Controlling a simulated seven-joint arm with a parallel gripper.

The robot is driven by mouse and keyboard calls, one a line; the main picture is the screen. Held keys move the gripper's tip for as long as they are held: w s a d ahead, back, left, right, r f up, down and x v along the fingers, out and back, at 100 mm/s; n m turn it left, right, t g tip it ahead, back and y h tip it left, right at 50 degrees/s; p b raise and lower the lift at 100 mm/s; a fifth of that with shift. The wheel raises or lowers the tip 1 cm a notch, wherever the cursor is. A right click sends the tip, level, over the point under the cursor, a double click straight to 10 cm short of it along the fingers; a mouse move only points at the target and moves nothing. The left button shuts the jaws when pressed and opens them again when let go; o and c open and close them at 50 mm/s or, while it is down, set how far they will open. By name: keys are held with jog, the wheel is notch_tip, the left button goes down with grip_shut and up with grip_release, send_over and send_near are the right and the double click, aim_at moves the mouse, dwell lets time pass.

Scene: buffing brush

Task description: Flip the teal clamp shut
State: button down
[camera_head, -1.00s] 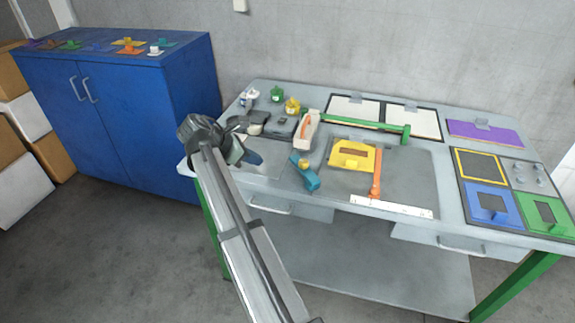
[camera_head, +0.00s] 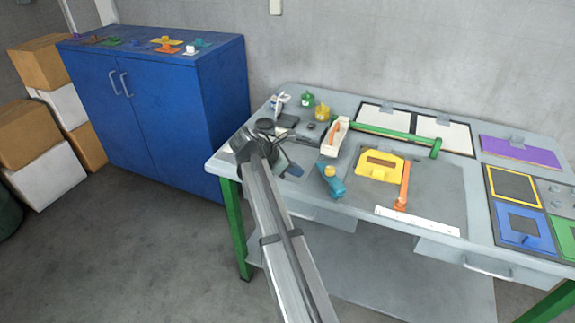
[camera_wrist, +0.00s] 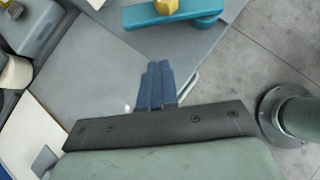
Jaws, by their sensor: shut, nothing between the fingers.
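The teal clamp (camera_head: 331,184), with a yellow knob on it, lies on the grey workbench (camera_head: 345,210) near its front edge. In the wrist view the teal clamp (camera_wrist: 172,18) shows at the top, cut off by the picture edge. My gripper (camera_head: 293,169) is left of the clamp, over the front left of the bench. In the wrist view its blue fingers (camera_wrist: 158,82) are together with nothing between them, apart from the clamp. I cannot tell how far the clamp's lever is raised.
A yellow plate (camera_head: 380,164) and an orange bar (camera_head: 403,185) lie right of the clamp. A white and orange tool (camera_head: 335,137) stands behind it. Small dark items crowd the bench behind my gripper. A blue cabinet (camera_head: 160,110) is at the left.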

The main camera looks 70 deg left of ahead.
aim_at(331, 174)
jog(key=w, duration=0.1)
jog(key=w+f, duration=0.1)
jog(key=w, duration=0.1)
jog(key=w+f, duration=0.1)
jog(key=shift+w+f, duration=0.2)
jog(key=shift+f, duration=0.05)
jog(key=shift+w, duration=1)
jog(key=shift+w+a, duration=0.1)
